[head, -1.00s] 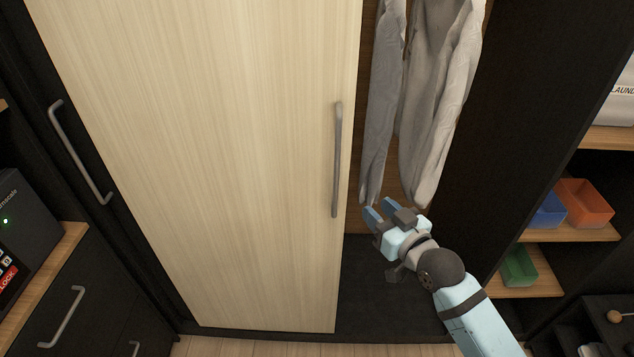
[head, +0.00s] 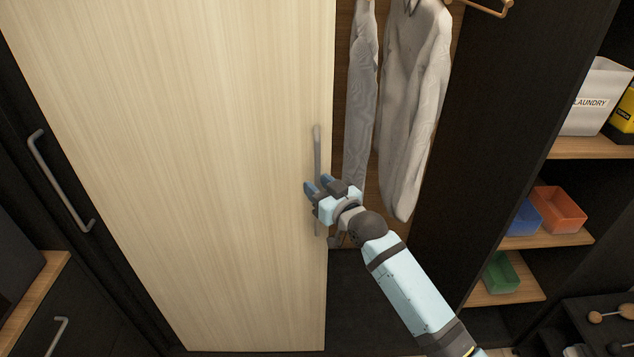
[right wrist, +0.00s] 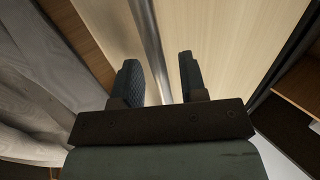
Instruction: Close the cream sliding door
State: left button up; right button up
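The cream sliding door (head: 190,170) covers the left part of the wardrobe in the head view. Its vertical grey bar handle (head: 317,150) is near the door's right edge. The opening to the right of the door shows hanging clothes. My right gripper (head: 316,187) is at the handle's middle and hides part of it. In the right wrist view the fingers (right wrist: 160,82) are apart, with the handle (right wrist: 149,45) running between them. I cannot see them closed on it. My left gripper is not in view.
White garments (head: 415,110) hang in the open part. A dark upright panel (head: 490,130) bounds it on the right. Shelves beyond hold an orange bin (head: 558,209), a blue bin (head: 523,217), a green bin (head: 501,272) and a laundry box (head: 594,100).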

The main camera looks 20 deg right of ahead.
jog(key=shift+w+a, duration=0.15)
jog(key=shift+w, duration=0.2)
jog(key=shift+c, duration=0.5)
grip_shut()
